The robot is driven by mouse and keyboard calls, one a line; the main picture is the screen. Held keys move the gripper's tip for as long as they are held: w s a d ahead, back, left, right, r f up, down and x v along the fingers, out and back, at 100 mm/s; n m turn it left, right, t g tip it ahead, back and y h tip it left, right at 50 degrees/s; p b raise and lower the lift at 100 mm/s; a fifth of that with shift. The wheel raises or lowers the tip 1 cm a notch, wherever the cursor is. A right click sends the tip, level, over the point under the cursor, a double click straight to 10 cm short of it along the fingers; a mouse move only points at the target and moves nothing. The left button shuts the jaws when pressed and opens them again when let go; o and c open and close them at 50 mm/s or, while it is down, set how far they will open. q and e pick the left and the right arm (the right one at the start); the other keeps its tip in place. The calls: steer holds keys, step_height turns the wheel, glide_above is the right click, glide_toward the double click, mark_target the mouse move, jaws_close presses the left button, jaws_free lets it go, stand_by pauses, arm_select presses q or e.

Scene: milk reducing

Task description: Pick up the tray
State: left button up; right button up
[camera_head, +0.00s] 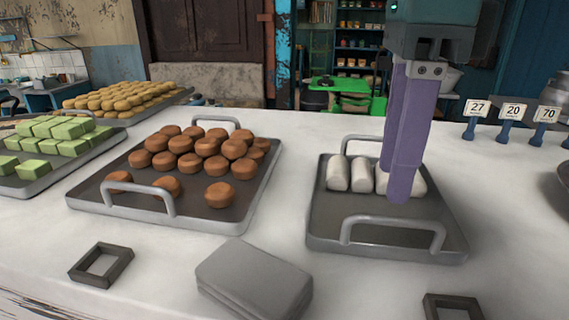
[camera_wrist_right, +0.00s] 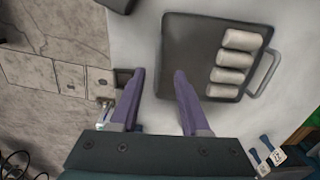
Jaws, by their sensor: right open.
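A dark grey metal tray (camera_head: 330,226) with light handles stands on the white counter at right in the head view. Several white rolls (camera_head: 338,173) lie in its back part, and its front is bare. The tray (camera_wrist_right: 185,45) and rolls (camera_wrist_right: 232,77) also show in the right wrist view. My right gripper (camera_head: 401,198) points down over the tray, its purple fingers partly covering the rolls. In the right wrist view, its fingers (camera_wrist_right: 159,72) are apart and empty near one tray edge. Contact cannot be told. My left gripper is not in view.
A tray of brown cakes (camera_head: 265,193) stands to the left, with green pieces (camera_head: 60,145) and yellow buns (camera_head: 125,97) beyond. A grey block (camera_head: 254,277) and dark square frames (camera_head: 101,264) lie in front. Price signs (camera_head: 512,115) stand at back right.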

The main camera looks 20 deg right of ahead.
mark_target(375, 244)
step_height(375, 244, down, 3)
steer(key=shift+s+a+f+p, duration=0.1)
steer(key=shift+f+p, duration=0.1)
steer(key=shift+p, duration=0.2)
step_height(375, 244, down, 4)
steer(key=shift+a+f+p, duration=0.1)
steer(key=shift+f+p, duration=0.1)
steer(key=shift+p, duration=0.8)
steer(key=shift+f, duration=0.5)
jaws_close()
